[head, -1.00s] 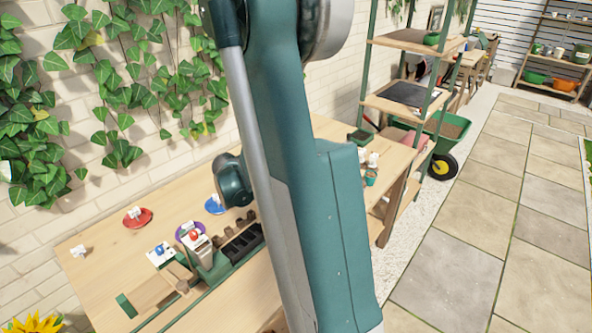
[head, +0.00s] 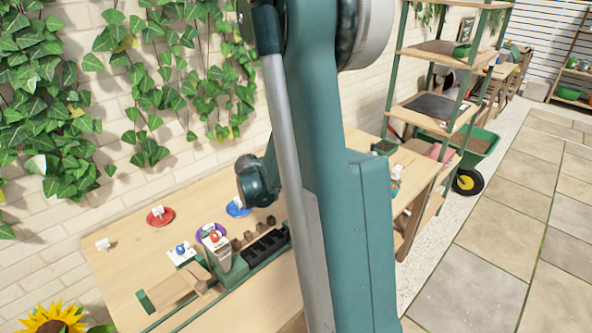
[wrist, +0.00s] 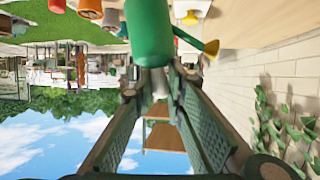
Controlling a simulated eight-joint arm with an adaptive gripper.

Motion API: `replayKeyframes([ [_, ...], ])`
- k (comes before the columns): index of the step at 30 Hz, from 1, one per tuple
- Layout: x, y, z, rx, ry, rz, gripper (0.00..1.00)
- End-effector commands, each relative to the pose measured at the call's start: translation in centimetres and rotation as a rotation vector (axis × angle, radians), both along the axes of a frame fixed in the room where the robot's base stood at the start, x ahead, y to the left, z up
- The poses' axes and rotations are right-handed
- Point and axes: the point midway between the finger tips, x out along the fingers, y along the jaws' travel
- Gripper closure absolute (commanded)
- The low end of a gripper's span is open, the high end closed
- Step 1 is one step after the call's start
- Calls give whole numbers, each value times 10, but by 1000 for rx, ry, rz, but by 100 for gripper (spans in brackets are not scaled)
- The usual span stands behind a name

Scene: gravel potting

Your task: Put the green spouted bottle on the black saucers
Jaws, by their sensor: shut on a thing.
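The green spouted bottle (wrist: 149,30) shows at the top of the wrist view, with its yellow spout tip (wrist: 212,48) pointing right. My gripper (wrist: 154,75) is shut on the bottle, which sits between its two fingertips. The bottle's far end is cut off by the frame edge. In the head view my arm hides the bottle and the fingers. I cannot make out any black saucers in either view.
The wooden bench (head: 130,262) carries a red saucer (head: 160,216), a blue saucer (head: 238,208), a purple saucer (head: 203,234) and a black cell tray (head: 265,246). A brick wall with ivy stands behind. Shelving (head: 440,106) and a wheelbarrow (head: 478,142) are at the right.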

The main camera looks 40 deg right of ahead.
Motion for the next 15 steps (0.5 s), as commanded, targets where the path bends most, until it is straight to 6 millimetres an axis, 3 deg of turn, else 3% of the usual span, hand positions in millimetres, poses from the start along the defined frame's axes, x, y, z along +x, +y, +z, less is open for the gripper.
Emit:
replayKeyframes([
  [8, 52, -7, 11, -14, -34, 10, 100],
  [15, 131, -14, 26, -35, -90, 26, 100],
])
